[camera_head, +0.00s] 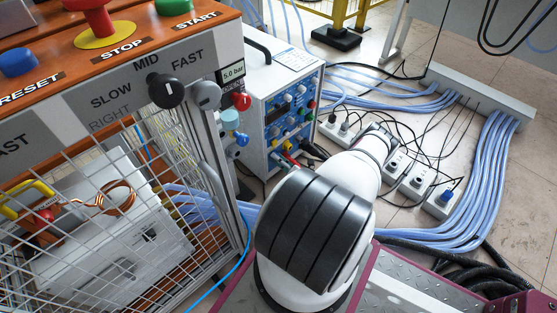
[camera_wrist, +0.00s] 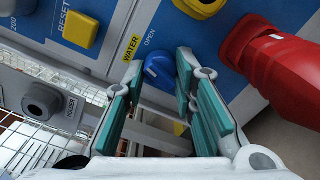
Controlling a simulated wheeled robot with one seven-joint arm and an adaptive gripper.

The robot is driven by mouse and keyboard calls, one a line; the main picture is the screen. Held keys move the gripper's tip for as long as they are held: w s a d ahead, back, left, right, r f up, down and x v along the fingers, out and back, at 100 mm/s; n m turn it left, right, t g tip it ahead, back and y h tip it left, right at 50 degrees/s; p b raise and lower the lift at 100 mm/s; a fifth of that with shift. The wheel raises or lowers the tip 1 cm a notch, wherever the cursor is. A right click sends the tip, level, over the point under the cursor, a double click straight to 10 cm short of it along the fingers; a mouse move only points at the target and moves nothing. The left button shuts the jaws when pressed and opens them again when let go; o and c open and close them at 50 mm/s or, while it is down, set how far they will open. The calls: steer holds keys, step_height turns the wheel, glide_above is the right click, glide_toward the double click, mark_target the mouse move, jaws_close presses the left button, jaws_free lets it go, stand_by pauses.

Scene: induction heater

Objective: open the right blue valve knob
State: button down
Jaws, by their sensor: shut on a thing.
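The fingers hide part of the knob's sides. In the head view my arm reaches away from the camera, and the gripper and this knob cannot be made out.
A large red connector (camera_wrist: 285,75) juts out close to the right finger. A yellow button (camera_wrist: 80,30) and a dark grey knob (camera_wrist: 42,101) lie to the left. In the head view, power strips (camera_head: 408,177) and blue cables (camera_head: 478,190) lie on the floor beyond my arm.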

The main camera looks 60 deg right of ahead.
steer(key=m, duration=0.5)
steer(key=shift+d+m, duration=0.1)
steer(key=shift+m, duration=0.2)
stand_by(0.4)
steer(key=c, duration=1.3)
jaws_free()
steer(key=shift+s, duration=0.1)
steer(key=v, duration=1.2)
